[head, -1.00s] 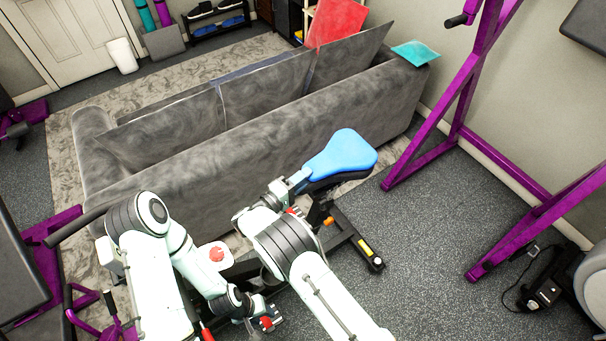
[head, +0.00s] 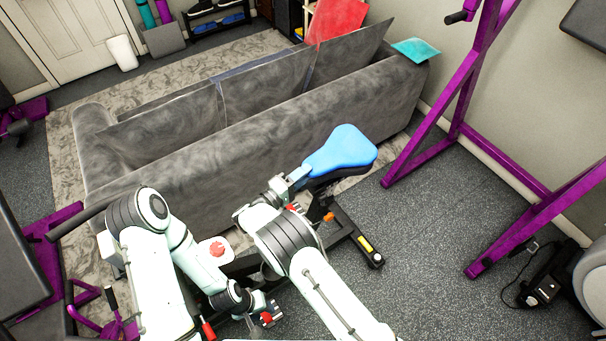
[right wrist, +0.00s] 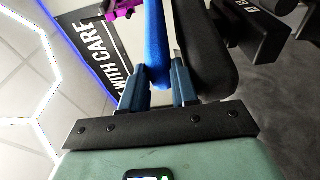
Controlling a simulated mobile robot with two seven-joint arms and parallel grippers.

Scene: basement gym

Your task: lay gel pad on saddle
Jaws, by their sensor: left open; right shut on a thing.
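The blue gel pad (head: 342,148) lies over the black saddle (head: 324,181) of an exercise bike, right of centre in the head view. My right gripper (head: 299,176) is shut on the pad's near, narrow end. In the right wrist view the pad (right wrist: 156,42) shows edge-on between the fingertips (right wrist: 164,78), beside the saddle (right wrist: 207,48). A narrow gap shows between pad and saddle near the fingers; contact farther along cannot be told. My left gripper (head: 266,316) is open and empty, low in the head view, away from the pad.
A grey sofa (head: 270,118) stands just behind the bike. The bike's black floor bar (head: 357,238) reaches right below the saddle. A purple rack (head: 440,125) stands at the right. Dark floor (head: 430,235) between bike and rack is clear.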

